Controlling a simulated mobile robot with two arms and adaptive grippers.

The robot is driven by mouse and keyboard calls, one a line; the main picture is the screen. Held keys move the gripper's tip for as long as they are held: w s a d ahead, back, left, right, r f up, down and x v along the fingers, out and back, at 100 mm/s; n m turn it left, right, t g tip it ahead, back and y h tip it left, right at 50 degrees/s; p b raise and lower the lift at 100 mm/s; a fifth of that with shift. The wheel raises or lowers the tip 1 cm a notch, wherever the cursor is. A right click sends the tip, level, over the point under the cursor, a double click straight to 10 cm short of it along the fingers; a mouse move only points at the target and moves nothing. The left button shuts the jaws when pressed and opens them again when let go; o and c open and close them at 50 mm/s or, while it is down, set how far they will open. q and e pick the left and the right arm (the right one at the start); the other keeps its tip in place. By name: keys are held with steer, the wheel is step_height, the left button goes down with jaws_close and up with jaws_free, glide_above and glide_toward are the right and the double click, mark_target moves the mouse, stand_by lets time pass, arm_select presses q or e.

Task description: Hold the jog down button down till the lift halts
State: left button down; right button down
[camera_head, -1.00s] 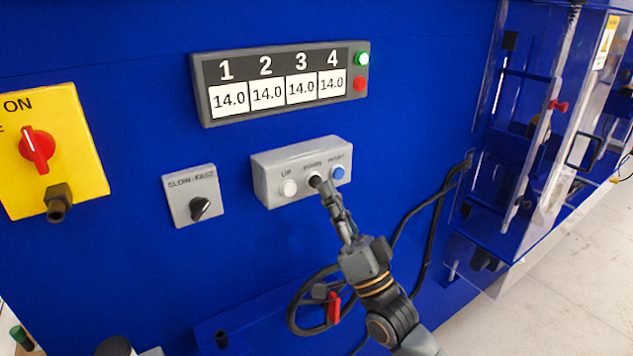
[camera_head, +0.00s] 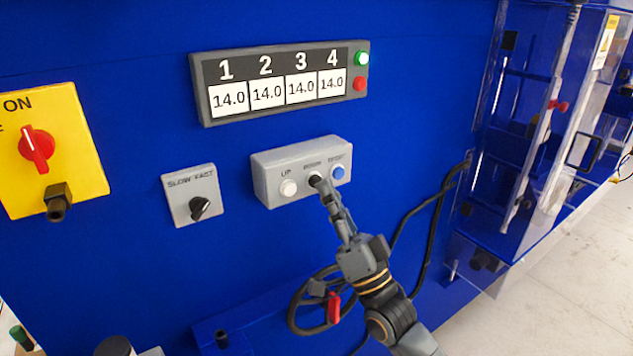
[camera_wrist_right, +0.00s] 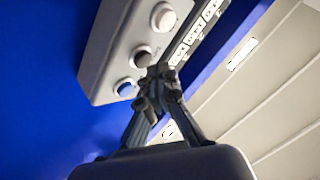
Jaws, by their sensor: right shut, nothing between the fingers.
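The grey jog box (camera_head: 268,164) on the blue panel has a white UP button (camera_head: 289,188), a dark DOWN button (camera_head: 315,180) and a blue button (camera_head: 338,173). My right gripper (camera_head: 324,190) is shut and empty, its fingertips at the DOWN button from below. The wrist view shows the closed fingertips (camera_wrist_right: 160,73) close by the dark middle button (camera_wrist_right: 142,56). I cannot tell whether they touch it or how far it is pressed. The display (camera_head: 283,84) reads 14.0 under all four numbers. My left gripper is out of view.
The green lamp (camera_head: 362,58) looks lit above a red one (camera_head: 360,84). A SLOW/FAST knob (camera_head: 200,208) and a yellow plate with a red switch (camera_head: 37,148) are to the left. A black cable (camera_head: 426,240) and clear guard (camera_head: 490,215) lie to the right.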

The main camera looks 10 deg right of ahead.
steer(key=shift+w+a, duration=0.1)
steer(key=shift+w, duration=0.15)
steer(key=shift+w+a, duration=0.15)
steer(key=shift+w, duration=0.25)
stand_by(2.9)
steer(key=shift+s, duration=0.1)
stand_by(0.9)
steer(key=shift+s+d, duration=0.3)
steer(key=shift+s, duration=0.45)
steer(key=s, duration=0.1)
steer(key=s+d, duration=0.1)
steer(key=s, duration=0.1)
steer(key=s+p, duration=0.1)
steer(key=shift+s+d, duration=0.3)
steer(key=shift+d, duration=0.05)
steer(key=shift+f, duration=0.1)
